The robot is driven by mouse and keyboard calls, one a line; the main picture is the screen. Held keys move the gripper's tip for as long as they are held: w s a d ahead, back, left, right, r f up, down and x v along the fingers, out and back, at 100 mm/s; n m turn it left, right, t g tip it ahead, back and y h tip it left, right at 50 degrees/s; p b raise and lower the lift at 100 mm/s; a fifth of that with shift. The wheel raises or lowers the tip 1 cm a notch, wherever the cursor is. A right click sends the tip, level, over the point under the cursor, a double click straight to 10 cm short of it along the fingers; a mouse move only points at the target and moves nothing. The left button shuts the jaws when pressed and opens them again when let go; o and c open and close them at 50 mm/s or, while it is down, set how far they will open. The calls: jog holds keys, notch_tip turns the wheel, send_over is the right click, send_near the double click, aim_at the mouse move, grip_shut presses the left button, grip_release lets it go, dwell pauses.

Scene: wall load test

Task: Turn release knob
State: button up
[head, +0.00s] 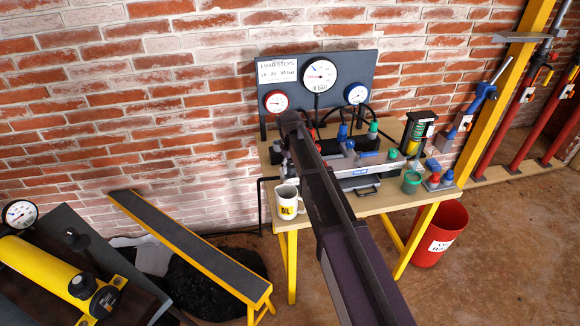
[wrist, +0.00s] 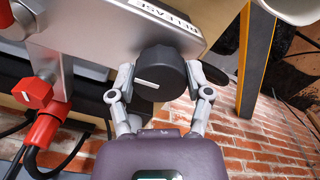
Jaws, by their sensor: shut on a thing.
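The black round release knob (wrist: 160,72) sits on the end of a silver block (wrist: 95,40) in the wrist view, below a label reading RELEASE that appears upside down. A short white mark on the knob's face lies nearly level in the picture. My gripper (wrist: 161,84) has one grey finger on each side of the knob and is shut on it. In the head view my dark arm reaches over the wooden bench (head: 376,205) and hides the knob and most of the gripper.
A white OIL mug (head: 288,204) stands at the bench's left front, close to my arm. A gauge panel (head: 350,70) stands behind. A green-lidded pot (head: 411,182) and small tools are at the right. A yellow-legged bench (head: 185,240) and red bucket (head: 440,235) flank the bench.

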jog(key=shift+a, duration=0.1)
jog(key=o, duration=1.1)
jog(key=shift+o, duration=0.2)
jog(key=shift+r, duration=0.15)
